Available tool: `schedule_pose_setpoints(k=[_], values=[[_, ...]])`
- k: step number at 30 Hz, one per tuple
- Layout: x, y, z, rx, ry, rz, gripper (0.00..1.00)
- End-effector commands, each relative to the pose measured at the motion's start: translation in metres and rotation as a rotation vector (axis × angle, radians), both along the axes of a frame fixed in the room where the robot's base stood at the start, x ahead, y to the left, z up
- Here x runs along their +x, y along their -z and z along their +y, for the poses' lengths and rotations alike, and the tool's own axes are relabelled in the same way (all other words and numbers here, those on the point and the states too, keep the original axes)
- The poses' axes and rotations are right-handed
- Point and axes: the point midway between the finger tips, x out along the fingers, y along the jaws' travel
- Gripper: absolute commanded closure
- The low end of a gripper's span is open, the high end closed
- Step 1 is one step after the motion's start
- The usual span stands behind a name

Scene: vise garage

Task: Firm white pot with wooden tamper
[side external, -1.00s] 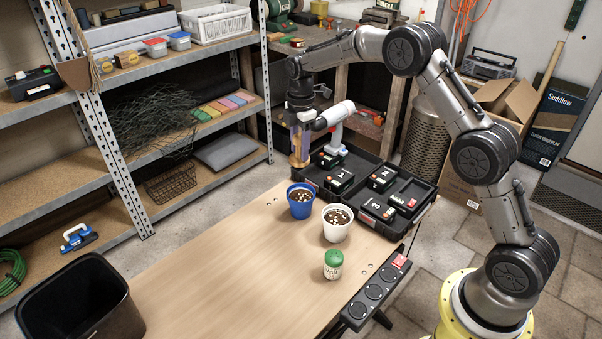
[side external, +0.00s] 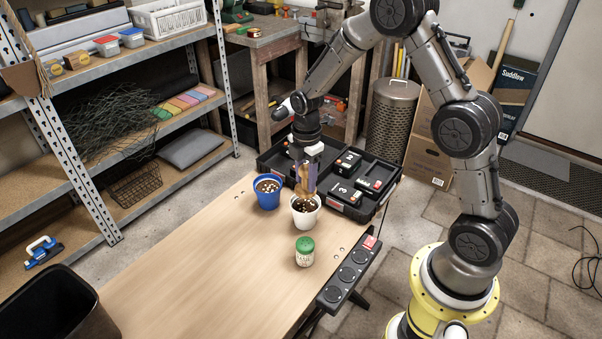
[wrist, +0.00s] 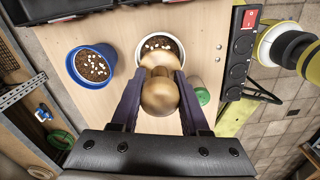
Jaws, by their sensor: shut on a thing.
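My gripper (side external: 304,165) is shut on the wooden tamper (side external: 307,187) and holds it over the white pot (side external: 306,219). In the wrist view the tamper's round knob (wrist: 160,96) sits between the two fingers, and its lower end overlaps the near part of the white pot (wrist: 139,52). The pot holds dark soil with white bits. The tamper's lower end is at the pot's mouth; I cannot tell whether it touches the soil. The pot stands upright on the bench.
A blue pot (side external: 267,198) with soil stands left of the white pot. A green-lidded jar (side external: 304,254) stands in front. A black tool case (side external: 345,208) lies behind, and a power strip (side external: 345,277) runs along the right edge. The bench's left part (side external: 190,265) is clear.

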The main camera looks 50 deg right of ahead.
Motion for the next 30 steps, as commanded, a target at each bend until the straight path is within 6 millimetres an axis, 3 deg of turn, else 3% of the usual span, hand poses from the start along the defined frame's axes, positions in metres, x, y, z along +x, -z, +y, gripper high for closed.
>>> schedule_pose_setpoints(k=[15, 30], values=[[0.000, 0.045, 0.000, 0.000, 0.000, 0.002, 0.99], [0.000, 0.049, 0.000, 0.000, 0.000, 0.001, 0.99]])
